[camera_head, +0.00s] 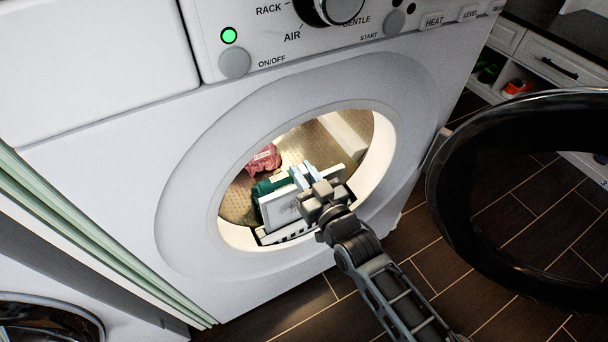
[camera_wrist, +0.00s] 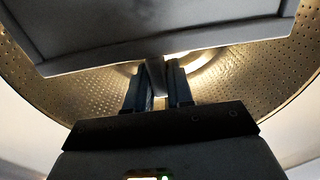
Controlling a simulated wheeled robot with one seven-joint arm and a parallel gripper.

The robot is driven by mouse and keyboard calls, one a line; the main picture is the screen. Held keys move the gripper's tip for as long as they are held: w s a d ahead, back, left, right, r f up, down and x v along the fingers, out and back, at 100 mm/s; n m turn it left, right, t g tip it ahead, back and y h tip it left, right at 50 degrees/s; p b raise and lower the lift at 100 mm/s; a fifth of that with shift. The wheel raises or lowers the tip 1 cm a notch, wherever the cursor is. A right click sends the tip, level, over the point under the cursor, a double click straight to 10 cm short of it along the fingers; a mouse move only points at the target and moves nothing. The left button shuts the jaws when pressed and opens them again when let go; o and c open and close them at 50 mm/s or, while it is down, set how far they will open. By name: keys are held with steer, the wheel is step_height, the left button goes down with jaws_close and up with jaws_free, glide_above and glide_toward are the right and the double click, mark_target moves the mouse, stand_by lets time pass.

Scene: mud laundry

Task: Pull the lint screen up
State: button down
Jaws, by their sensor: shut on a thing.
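The lint screen (camera_head: 284,207) is a pale, flat, framed panel standing tilted in the lower front of the dryer opening, above a slotted strip (camera_head: 287,233) at the rim. My gripper (camera_head: 307,176) reaches into the opening from the lower right and is shut on the screen. In the wrist view, the screen (camera_wrist: 160,30) spans the top of the picture as a dark panel, and my gripper's fingers (camera_wrist: 157,80) meet its edge in the middle. The gripper hides part of the screen in the head view.
A red cloth (camera_head: 263,159) and a green cloth (camera_head: 270,184) lie in the lit metal drum (camera_head: 318,144). The open round door (camera_head: 446,200) stands to the right, close to my arm. A green-edged panel (camera_head: 95,235) is at the left.

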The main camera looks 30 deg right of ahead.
steer(key=shift+r+p, duration=0.3)
steer(key=shift+r, duration=0.6)
steer(key=c, duration=1.1)
jaws_free()
steer(key=shift+s, duration=0.1)
steer(key=shift+s+p, duration=0.6)
steer(key=shift+s, duration=3.2)
